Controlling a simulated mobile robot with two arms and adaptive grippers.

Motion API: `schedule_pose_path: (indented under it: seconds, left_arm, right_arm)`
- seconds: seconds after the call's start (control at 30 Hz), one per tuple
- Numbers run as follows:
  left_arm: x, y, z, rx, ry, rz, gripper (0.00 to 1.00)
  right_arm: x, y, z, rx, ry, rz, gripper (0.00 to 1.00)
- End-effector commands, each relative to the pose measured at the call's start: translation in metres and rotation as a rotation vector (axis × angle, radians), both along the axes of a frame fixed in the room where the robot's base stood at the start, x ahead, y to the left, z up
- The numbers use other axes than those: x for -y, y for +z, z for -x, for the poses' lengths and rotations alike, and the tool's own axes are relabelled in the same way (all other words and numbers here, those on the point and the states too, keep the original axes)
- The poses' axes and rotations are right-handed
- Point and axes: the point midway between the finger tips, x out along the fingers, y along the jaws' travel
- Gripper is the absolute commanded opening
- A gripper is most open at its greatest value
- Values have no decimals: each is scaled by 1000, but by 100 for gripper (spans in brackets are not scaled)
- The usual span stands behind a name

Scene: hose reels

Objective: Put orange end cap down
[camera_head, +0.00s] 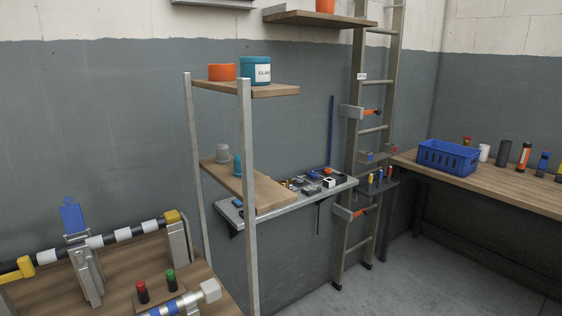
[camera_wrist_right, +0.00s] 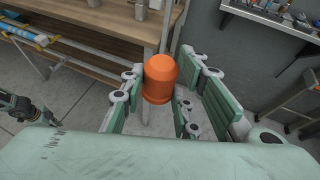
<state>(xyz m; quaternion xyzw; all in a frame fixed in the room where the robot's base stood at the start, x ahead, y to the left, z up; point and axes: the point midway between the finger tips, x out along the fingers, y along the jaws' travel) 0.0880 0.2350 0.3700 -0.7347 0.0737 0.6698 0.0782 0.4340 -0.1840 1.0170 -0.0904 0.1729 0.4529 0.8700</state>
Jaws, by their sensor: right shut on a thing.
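The orange end cap (camera_wrist_right: 160,78) is a rounded orange cylinder between the green fingers of my right gripper (camera_wrist_right: 164,86) in the right wrist view. My right gripper is shut on it and holds it in the air, with a wooden table behind it. In the head view neither gripper shows. A dark jointed part at the left edge of the right wrist view looks like my left gripper (camera_wrist_right: 22,106); its fingers are too small and dark to read.
In the head view a shelf rack holds an orange container (camera_head: 221,72) and a teal tub (camera_head: 256,70) above, with a grey cap (camera_head: 222,153) and a teal cap (camera_head: 237,165) below. A ladder (camera_head: 362,130) stands right of it. A blue basket (camera_head: 448,157) sits on the right table.

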Motion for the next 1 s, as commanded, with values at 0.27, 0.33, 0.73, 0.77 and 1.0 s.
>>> schedule_pose_path:
  seconds: [0.27, 0.33, 0.73, 0.77, 1.0]
  left_arm:
    - [0, 0, 0, 0, 0, 0, 0]
    - [0, 0, 0, 0, 0, 0, 0]
    - [0, 0, 0, 0, 0, 0, 0]
    - [0, 0, 0, 0, 0, 0, 0]
    - [0, 0, 0, 0, 0, 0, 0]
  right_arm:
    - [7, -9, 15, -1, -9, 6, 7]
    - [7, -9, 15, -1, -9, 4, 7]
    - [-3, -3, 13, 3, 34, 0, 7]
    - [-6, -1, 13, 3, 53, 0, 7]
    - [-43, 20, 13, 5, 252, 3, 7]
